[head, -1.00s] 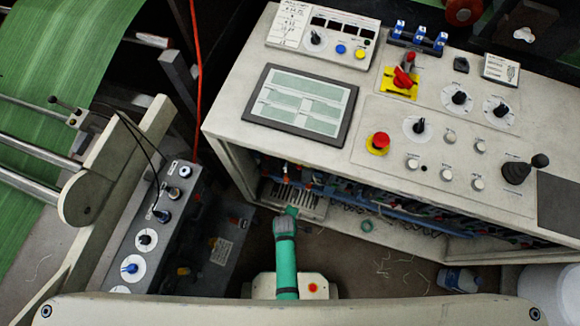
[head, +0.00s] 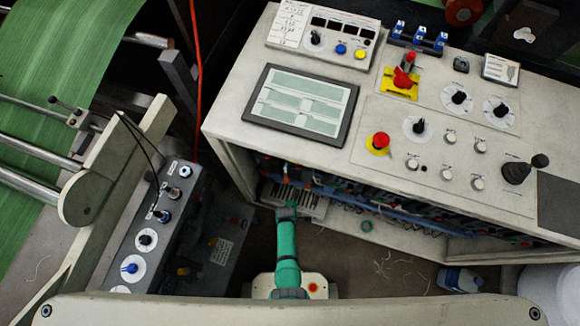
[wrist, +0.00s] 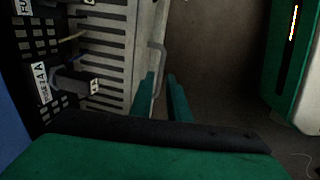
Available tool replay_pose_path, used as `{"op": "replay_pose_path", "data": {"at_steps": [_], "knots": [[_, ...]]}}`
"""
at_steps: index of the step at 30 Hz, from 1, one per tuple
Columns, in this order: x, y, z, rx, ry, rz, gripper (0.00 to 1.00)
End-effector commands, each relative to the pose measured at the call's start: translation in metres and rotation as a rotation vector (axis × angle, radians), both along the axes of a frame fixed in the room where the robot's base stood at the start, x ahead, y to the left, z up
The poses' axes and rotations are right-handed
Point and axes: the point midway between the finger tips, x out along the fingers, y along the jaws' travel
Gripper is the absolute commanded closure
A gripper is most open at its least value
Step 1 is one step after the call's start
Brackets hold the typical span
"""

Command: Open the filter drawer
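The filter drawer (head: 313,207) is a pale slatted front low in the open bay of the control cabinet. In the wrist view its slatted face (wrist: 117,50) fills the upper left. A grey bar handle (wrist: 160,58) stands out from its right edge. My gripper (wrist: 161,77) is open, with two green fingers pointing at the handle. The handle's lower part appears between the fingertips; I cannot tell whether either finger touches it. In the head view my green arm reaches to the drawer, and its end hides part of the front. The drawer looks closed.
The cabinet top (head: 230,125) with screen and knobs overhangs the bay. Cables and terminals (head: 400,222) run along the bay to the right. A grey control box (head: 130,240) stands at left. Open floor (head: 385,270) lies at right, with a bottle (head: 458,280) on it.

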Motion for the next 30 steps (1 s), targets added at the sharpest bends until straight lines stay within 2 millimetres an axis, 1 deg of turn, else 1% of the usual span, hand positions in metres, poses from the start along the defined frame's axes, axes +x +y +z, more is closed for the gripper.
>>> {"op": "replay_pose_path", "data": {"at_steps": [3, 9, 13, 22, 24, 30], "knots": [[0.002, -0.001, -0.011, -0.001, 0.001, 0.0, 0.85], [0.004, -0.001, -0.022, 0.0, 0.0, 0.0, 0.85], [0.004, -0.001, -0.026, 0.0, 0.0, 0.0, 0.85], [0.005, -0.001, -0.026, 0.0, -0.001, 0.0, 0.85], [0.005, -0.001, -0.026, 0.0, 0.0, 0.0, 1.0], [0.005, -0.001, -0.026, 0.0, 0.0, 0.0, 1.0]]}}
